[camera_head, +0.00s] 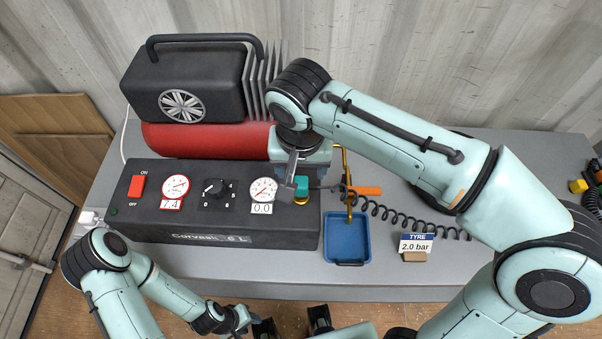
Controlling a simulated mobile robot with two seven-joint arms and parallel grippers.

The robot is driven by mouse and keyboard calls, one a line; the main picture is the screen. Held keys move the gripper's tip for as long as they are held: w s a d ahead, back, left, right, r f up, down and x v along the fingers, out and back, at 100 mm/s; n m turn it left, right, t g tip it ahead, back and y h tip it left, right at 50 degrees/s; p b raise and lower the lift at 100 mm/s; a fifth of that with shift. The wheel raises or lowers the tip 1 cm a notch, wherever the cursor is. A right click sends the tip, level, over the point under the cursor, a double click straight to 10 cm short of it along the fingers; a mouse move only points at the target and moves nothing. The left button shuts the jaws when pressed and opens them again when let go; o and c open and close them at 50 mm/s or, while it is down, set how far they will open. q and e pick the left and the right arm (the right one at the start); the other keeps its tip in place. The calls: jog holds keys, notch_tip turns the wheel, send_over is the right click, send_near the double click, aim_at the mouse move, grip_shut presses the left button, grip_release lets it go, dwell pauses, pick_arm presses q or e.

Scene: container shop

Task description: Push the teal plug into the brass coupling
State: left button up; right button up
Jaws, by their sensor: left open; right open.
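The teal plug (302,183) is at the right end of the black control box, with a dark hose end running off it to the right. A small brass-yellow piece, apparently the brass coupling (300,201), shows just below it in the picture. Whether the plug is seated in it or only close to it, I cannot tell. My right gripper (298,184) is open and reaches down at the plug, one grey finger on its left; the other finger is partly hidden. My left gripper (241,318) is open and low at the table's front edge, far from the plug.
A red tank and black motor stand behind. A blue tray (347,240), brass hook (349,205), orange-handled piece (366,190), coiled hose (400,215) and 2.0 bar sign (415,245) lie right.

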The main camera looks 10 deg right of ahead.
jog(key=r, duration=0.4)
jog(key=shift+s+a+r+p, duration=0.1)
jog(key=shift+s+r+p, duration=0.2)
jog(key=shift+s, duration=0.05)
